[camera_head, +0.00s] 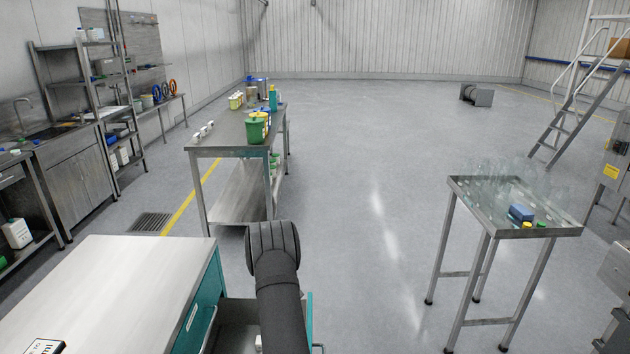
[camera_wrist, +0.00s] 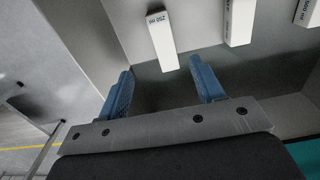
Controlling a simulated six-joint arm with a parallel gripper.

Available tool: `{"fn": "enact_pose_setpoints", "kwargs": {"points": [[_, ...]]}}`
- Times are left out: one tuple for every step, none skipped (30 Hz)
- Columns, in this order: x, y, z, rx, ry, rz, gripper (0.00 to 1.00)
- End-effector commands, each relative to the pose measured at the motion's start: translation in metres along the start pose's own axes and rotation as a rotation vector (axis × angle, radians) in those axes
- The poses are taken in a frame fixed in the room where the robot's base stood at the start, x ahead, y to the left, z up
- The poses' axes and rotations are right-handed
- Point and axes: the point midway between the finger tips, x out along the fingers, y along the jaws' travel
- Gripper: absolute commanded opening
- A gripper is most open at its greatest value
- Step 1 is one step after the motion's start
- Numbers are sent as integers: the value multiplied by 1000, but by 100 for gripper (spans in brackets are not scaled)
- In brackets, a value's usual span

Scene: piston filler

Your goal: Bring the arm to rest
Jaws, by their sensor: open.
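My gripper (camera_wrist: 162,76) shows in the wrist view with its two blue fingers spread apart and nothing between them. Just past the fingertips is a white block (camera_wrist: 161,38) marked "250 ml". A second white block (camera_wrist: 238,22) stands to its right, and part of a third (camera_wrist: 306,12) shows at the top right corner. They are in a grey, walled space; I cannot tell whether the fingers touch anything. In the head view my dark arm reaches up from the bottom middle, and the gripper itself is hidden there.
A steel-topped cabinet (camera_head: 110,290) with teal sides stands at the lower left, close to my arm. A steel table (camera_head: 225,146) with a green container (camera_head: 257,130) is beyond. A tray stand (camera_head: 560,230) with glassware and a blue box (camera_head: 521,213) is right. Open floor lies between.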

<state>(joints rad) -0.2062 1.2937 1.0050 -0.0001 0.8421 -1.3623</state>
Motion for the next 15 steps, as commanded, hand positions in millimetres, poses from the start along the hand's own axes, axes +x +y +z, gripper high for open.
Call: {"fn": "enact_pose_setpoints", "kwargs": {"points": [[-8, 0, 0, 0, 0, 2, 62], [-12, 0, 0, 0, 0, 1, 62], [-16, 0, 0, 0, 0, 1, 62], [-19, 0, 0, 0, 0, 0, 62], [-21, 0, 0, 0, 0, 0, 62], [-23, 0, 0, 0, 0, -1, 62], [-25, 0, 0, 0, 0, 0, 62], [-26, 0, 0, 0, 0, 0, 62], [-28, 0, 0, 0, 0, 0, 62], [-28, 0, 0, 0, 0, 0, 62], [-29, 0, 0, 0, 0, 0, 62], [-29, 0, 0, 0, 0, 0, 62], [-29, 0, 0, 0, 0, 0, 62], [-29, 0, 0, 0, 0, 0, 62], [-29, 0, 0, 0, 0, 0, 62]]}}
